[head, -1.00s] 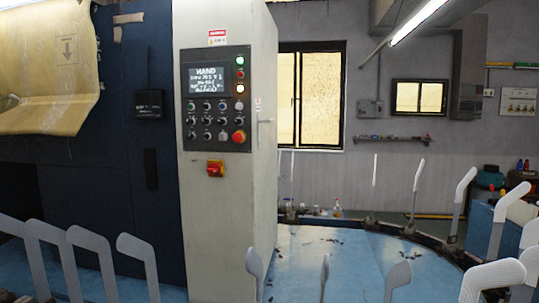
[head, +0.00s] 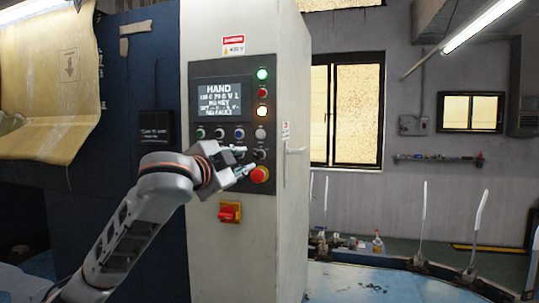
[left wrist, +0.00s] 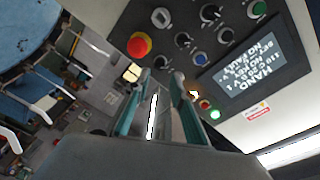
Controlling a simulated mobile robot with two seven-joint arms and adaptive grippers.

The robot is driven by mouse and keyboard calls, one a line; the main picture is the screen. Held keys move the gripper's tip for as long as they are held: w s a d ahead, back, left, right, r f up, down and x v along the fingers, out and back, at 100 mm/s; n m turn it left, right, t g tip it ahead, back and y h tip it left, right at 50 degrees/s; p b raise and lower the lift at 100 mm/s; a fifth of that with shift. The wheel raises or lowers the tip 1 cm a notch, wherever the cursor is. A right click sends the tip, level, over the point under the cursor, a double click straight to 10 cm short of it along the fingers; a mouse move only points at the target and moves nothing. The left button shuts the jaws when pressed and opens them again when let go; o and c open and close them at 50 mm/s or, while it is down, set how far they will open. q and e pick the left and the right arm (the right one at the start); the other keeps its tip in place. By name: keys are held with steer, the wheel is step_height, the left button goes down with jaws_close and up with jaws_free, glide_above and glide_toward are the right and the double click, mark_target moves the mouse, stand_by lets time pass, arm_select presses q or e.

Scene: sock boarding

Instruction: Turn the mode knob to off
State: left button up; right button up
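The control panel (head: 235,70) is on the front of a pale cabinet. It carries a lit screen (head: 219,102) headed HAND, several small knobs and buttons (head: 219,133), and a red mushroom button (head: 259,174). I cannot tell which knob is the mode knob, nor read the labels. My left gripper (head: 243,161) is in front of the panel's lower right, hiding the lower knobs. In the left wrist view, its two fingers (left wrist: 161,80) are apart with nothing between them. The knobs (left wrist: 183,40) and red button (left wrist: 140,45) lie beyond the fingertips. My right gripper is not in view.
A red and yellow switch (head: 230,212) sits below the panel. A blue round table (head: 350,283) with upright pale sock forms (head: 479,222) stands to the right.

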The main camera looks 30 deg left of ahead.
mark_target(256, 156)
arm_select(q)
steer(key=shift+w+a+p, duration=0.15)
steer(key=shift+w, duration=1.05)
steer(key=shift+w+a+p, duration=0.15)
steer(key=shift+w+a, duration=0.05)
steer(key=shift+w, duration=1.05)
steer(key=shift+w+a+p, duration=0.15)
steer(key=shift+w, duration=1.05)
jaws_close()
